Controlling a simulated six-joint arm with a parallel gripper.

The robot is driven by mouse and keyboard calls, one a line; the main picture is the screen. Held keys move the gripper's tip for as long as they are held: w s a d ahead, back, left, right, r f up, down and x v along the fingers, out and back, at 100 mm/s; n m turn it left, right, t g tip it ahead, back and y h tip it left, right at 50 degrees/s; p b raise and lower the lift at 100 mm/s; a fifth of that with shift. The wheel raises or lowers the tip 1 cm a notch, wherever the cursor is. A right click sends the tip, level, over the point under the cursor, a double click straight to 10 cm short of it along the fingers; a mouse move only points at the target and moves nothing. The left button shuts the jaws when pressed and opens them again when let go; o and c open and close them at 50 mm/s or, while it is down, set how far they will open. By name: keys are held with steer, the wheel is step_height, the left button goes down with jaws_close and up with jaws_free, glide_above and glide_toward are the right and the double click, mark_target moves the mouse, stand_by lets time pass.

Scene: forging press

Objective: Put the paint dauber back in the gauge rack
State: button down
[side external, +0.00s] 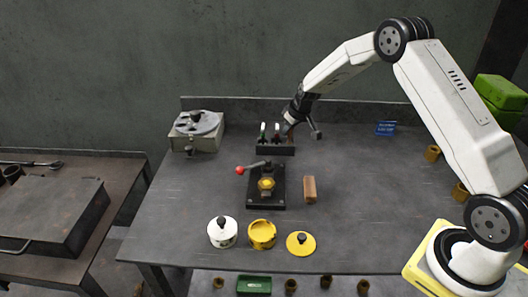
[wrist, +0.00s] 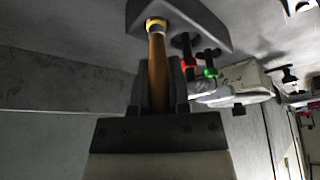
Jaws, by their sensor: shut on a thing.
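My gripper (wrist: 158,95) is shut on the wooden handle of the paint dauber (wrist: 157,60). The dauber's yellow collar (wrist: 156,23) is at the gauge rack (wrist: 207,18), in line with an end of it. I cannot tell whether its tip is in a slot or just above it. In the side view my gripper (side external: 291,121) is at the right end of the dark rack (side external: 276,151), and the dauber is mostly hidden there. A red-collared gauge (wrist: 188,62) and a green-collared gauge (wrist: 210,71) stand in the rack beside the dauber.
A small press with a red-knobbed lever (side external: 240,170) stands in front of the rack, with a brown block (side external: 310,189) to its right. A white pot (side external: 222,234), yellow pot (side external: 262,236) and yellow lid (side external: 300,245) sit near the front edge. A grey machine (side external: 195,135) stands back left.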

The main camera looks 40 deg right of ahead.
steer(key=shift+f, duration=0.55)
stand_by(0.4)
steer(key=c, duration=0.5)
jaws_free()
steer(key=v, duration=0.7)
stand_by(0.8)
steer(key=shift+r, duration=0.1)
steer(key=shift+r, duration=1.45)
